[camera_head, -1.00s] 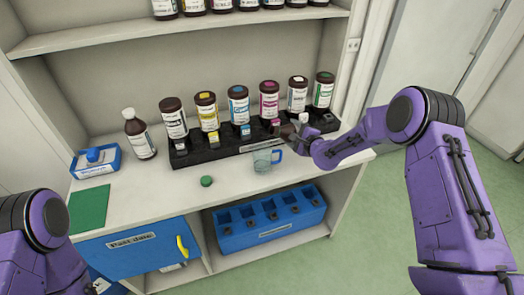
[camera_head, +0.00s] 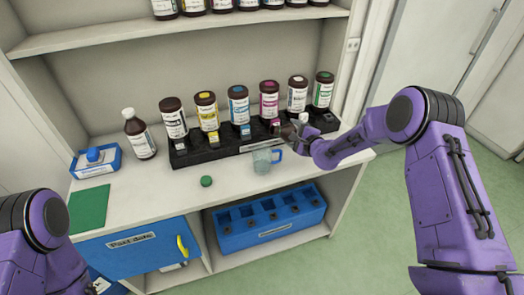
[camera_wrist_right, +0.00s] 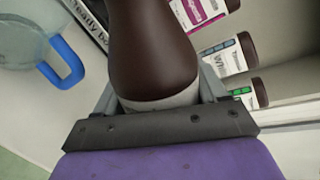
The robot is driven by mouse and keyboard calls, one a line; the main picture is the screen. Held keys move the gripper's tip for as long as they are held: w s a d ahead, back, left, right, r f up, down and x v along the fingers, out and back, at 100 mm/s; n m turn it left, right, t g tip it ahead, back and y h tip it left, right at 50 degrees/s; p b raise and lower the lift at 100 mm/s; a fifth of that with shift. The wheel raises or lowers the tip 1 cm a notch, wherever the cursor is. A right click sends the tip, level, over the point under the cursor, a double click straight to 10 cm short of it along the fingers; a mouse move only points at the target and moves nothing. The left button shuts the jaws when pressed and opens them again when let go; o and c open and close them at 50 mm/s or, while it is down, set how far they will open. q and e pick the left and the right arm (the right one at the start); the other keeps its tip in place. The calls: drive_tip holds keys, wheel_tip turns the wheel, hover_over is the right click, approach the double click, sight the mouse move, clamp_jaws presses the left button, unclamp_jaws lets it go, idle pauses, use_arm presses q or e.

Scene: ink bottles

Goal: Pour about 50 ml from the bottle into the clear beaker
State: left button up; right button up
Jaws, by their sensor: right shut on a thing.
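The clear beaker (camera_head: 262,161) with a blue handle stands on the white counter, in front of the black rack. It also shows at the top left of the right wrist view (camera_wrist_right: 25,35). My right gripper (camera_head: 302,137) is shut on a dark brown bottle (camera_wrist_right: 152,50) with a white label. The bottle is above the counter, just behind and right of the beaker; it looks tilted. Its mouth and any stream are not visible, nor can I read a liquid level in the beaker. My left arm shows at lower left, its gripper out of view.
A black rack (camera_head: 215,153) with several labelled bottles runs along the back. A green cap (camera_head: 206,181) lies left of the beaker. Another brown bottle (camera_head: 139,134), a blue tray (camera_head: 97,171) and a green mat (camera_head: 89,208) are at left.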

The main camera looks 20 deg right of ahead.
sight(294, 127)
drive_tip(key=shift+r, duration=0.1)
idle(0.3)
drive_tip(key=shift+r, duration=0.25)
drive_tip(key=shift+a+r+m+y, duration=0.3)
drive_tip(key=shift+a+m+y, duration=0.2)
drive_tip(key=shift+m, duration=0.6)
drive_tip(key=m+y+b, duration=0.1)
drive_tip(key=m+b, duration=0.1)
drive_tip(key=a+f+m+t+b, duration=0.1)
drive_tip(key=m+b, duration=0.1)
drive_tip(key=b, duration=0.1)
drive_tip(key=shift+m+y+b, duration=0.3)
drive_tip(key=shift+y, duration=0.1)
wheel_tip(294, 127, up, 4)
drive_tip(key=shift+w+a+m+t+y+p, duration=0.1)
drive_tip(key=shift+m+t+y+p, duration=0.4)
drive_tip(key=shift+m, duration=0.6)
drive_tip(key=shift+r+m+b, duration=0.1)
drive_tip(key=shift+m+b, duration=0.2)
drive_tip(key=shift+m, duration=0.1)
drive_tip(key=shift+r+m, duration=0.3)
drive_tip(key=shift+a+r, duration=0.1)
drive_tip(key=shift+a, duration=0.05)
